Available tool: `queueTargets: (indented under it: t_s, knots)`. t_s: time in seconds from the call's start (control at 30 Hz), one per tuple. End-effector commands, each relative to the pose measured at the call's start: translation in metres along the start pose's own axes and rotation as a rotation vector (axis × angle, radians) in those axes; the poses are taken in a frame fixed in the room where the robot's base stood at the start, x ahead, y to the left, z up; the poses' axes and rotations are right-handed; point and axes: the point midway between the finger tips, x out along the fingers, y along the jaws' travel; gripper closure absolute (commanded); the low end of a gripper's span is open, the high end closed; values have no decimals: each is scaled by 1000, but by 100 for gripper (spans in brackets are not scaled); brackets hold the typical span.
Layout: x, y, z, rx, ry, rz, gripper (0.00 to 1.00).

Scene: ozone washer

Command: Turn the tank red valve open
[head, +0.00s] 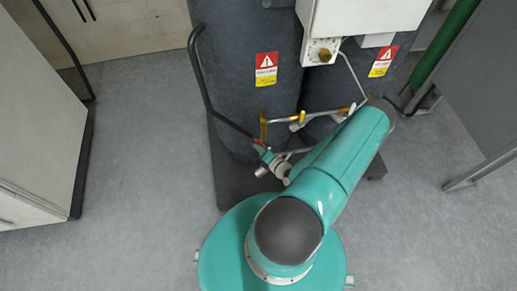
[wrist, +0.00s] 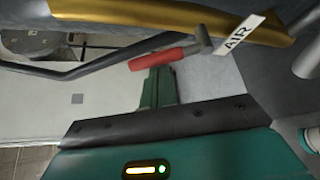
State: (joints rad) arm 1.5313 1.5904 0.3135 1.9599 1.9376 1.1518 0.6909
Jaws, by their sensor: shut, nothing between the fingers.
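The red valve handle (head: 258,142) is small in the head view, low on the front of the left dark grey tank (head: 248,60). In the wrist view the red handle (wrist: 165,58) lies nearly level, tilted up to the right, on a grey metal stem beside a white "AIR" tag (wrist: 238,36). My gripper (head: 266,155) is just below and beside the handle in the head view. In the wrist view its green fingers (wrist: 158,86) are together, with their tips close to the handle. I cannot tell whether they touch it. Nothing shows between the fingers.
A second tank (head: 340,85) and a white box (head: 345,18) with a knob stand at the right. A white cabinet (head: 35,115) stands left; floor between is clear.

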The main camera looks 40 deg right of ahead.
Motion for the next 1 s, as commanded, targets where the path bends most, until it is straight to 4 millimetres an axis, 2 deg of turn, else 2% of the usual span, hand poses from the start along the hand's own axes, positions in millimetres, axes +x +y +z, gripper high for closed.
queueTargets:
  t_s: [0.43, 0.87, 1.0]
  knots:
    - [-3, 0, 5, 77, -2, 46, 100]
    - [-10, 0, 16, 288, -2, 170, 100]
    - [-11, 0, 20, 288, -1, 170, 100]
